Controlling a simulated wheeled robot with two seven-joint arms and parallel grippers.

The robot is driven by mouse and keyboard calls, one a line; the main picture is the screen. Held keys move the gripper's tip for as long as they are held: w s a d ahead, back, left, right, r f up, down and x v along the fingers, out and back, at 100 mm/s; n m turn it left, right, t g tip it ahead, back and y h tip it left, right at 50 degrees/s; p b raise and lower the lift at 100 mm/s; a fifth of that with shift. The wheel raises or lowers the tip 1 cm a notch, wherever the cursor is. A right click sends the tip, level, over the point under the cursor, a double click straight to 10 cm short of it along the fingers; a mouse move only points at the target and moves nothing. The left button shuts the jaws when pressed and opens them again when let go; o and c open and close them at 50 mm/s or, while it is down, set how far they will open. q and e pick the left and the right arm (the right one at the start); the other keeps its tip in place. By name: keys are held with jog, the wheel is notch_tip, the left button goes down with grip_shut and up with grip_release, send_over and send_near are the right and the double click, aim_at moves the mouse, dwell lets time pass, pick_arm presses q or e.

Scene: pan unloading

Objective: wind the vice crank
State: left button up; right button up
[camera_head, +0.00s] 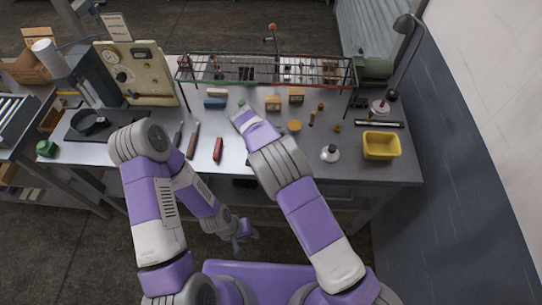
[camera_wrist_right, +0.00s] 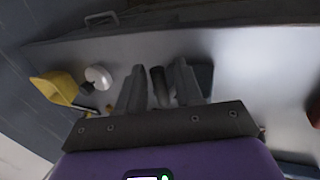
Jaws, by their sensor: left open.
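My left gripper (camera_head: 243,236) hangs low in front of the bench in the head view, open and empty. My right arm reaches over the bench; its gripper is hidden behind its own links there. A dark block (camera_wrist_right: 204,77) is beside the right finger. I cannot make out for sure the vice or its crank; a dark part (camera_head: 245,183) shows at the bench's front edge, mostly covered by my right arm.
A yellow bin (camera_head: 381,146), a white round item (camera_head: 330,154) and small blocks (camera_head: 273,103) stand on the bench. A wire rack (camera_head: 265,72) runs along the back.

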jog(key=v, duration=0.7)
jog(key=shift+r+b, duration=0.2)
jog(key=shift+b, duration=0.1)
jog(key=shift+a, duration=0.1)
